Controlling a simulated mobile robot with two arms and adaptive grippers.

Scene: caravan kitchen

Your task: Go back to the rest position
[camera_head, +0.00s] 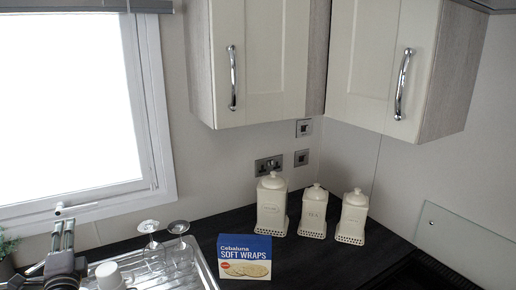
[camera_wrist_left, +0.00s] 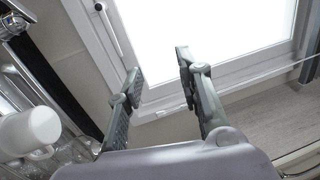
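My left gripper (camera_head: 63,232) is at the lower left of the head view, pointing up in front of the window (camera_head: 70,105) and beside the drying rack. In the left wrist view my left gripper (camera_wrist_left: 158,72) has its two fingers apart with nothing between them. The window frame (camera_wrist_left: 215,82) lies beyond the fingertips. My right gripper shows in neither view.
A metal drying rack (camera_head: 203,271) holds upturned glasses (camera_head: 178,228) and a white cup (camera_head: 109,275). On the dark worktop (camera_head: 330,262) stand a soft wraps box (camera_head: 245,257) and three cream canisters (camera_head: 313,212). Wall cupboards (camera_head: 262,60) hang above.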

